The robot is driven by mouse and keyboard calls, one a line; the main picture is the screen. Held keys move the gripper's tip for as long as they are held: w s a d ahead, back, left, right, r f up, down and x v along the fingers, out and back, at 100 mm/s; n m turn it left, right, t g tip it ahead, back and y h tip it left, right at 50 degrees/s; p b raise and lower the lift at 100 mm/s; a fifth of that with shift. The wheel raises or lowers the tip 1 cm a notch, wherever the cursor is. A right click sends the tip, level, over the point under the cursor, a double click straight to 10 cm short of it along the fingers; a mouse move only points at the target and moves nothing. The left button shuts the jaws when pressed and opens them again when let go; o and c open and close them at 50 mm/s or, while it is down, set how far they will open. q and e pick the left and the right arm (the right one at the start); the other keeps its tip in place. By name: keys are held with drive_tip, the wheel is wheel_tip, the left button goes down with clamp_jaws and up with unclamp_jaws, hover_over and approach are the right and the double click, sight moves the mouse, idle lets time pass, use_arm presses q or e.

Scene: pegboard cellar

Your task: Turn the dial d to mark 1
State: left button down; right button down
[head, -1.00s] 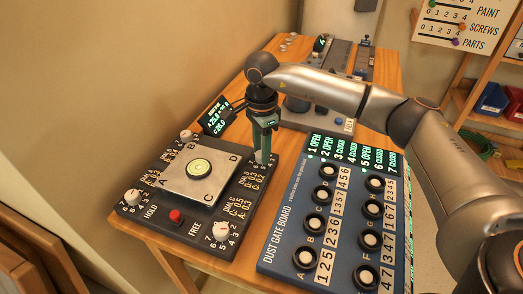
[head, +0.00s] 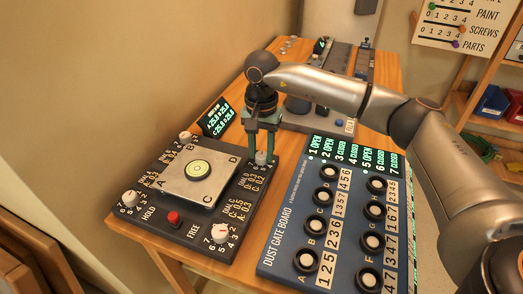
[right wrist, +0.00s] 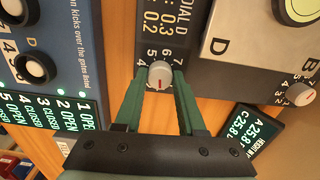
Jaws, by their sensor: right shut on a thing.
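Dial d (head: 261,158) is a small pale knob at the right corner of the dark board, by the plate corner lettered D. It also shows in the right wrist view (right wrist: 160,74), with white numerals around it and a panel labelled DIAL D beside it. My right gripper (head: 261,154) points down over it, one green finger on each side. In the right wrist view my right gripper (right wrist: 160,80) is shut on the knob. I cannot tell which mark its pointer meets. My left gripper is not in view.
The dark board holds a metal plate (head: 180,187) with a round level (head: 198,170), other white dials (head: 220,232) and a red button (head: 173,217). A small green-text display (head: 216,117) stands behind. The blue dust gate board (head: 290,232) lies close on the right.

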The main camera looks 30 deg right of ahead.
sight(262, 155)
drive_tip(key=shift+n, duration=0.3)
drive_tip(key=c, duration=0.5)
unclamp_jaws()
drive_tip(key=shift+r, duration=0.1)
wheel_tip(262, 155, up, 12)
drive_tip(key=shift+r, duration=0.2)
idle(0.6)
